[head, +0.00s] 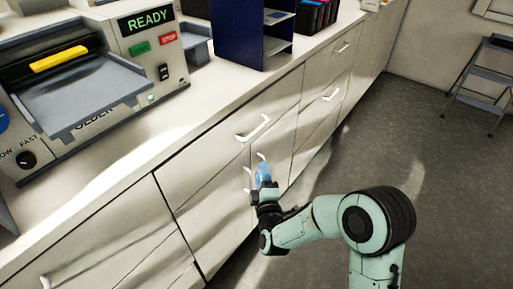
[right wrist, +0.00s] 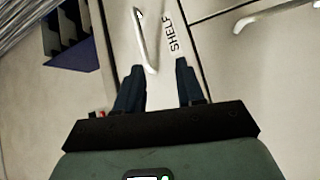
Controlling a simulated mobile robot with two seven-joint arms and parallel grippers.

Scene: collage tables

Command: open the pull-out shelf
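The pull-out shelf front is a narrow pale panel (right wrist: 122,28) in the white cabinet. It carries a label reading SHELF (right wrist: 172,34) and a white bar handle (right wrist: 143,42), seen in the right wrist view. My right gripper (right wrist: 158,78) is open, with its two dark fingers apart and nothing between them. The handle lies just ahead of the fingertips, nearer the left finger; I cannot tell whether they touch. In the head view my right gripper (head: 263,176) is at the cabinet front and partly covers the handle (head: 248,178). My left gripper is not in view.
Drawers with white handles (head: 253,129) flank the panel. The counter holds a grey machine (head: 90,85) with a READY display and a dark blue organiser (head: 238,30). A step stool (head: 485,75) stands at the right back. The grey floor (head: 440,165) is clear.

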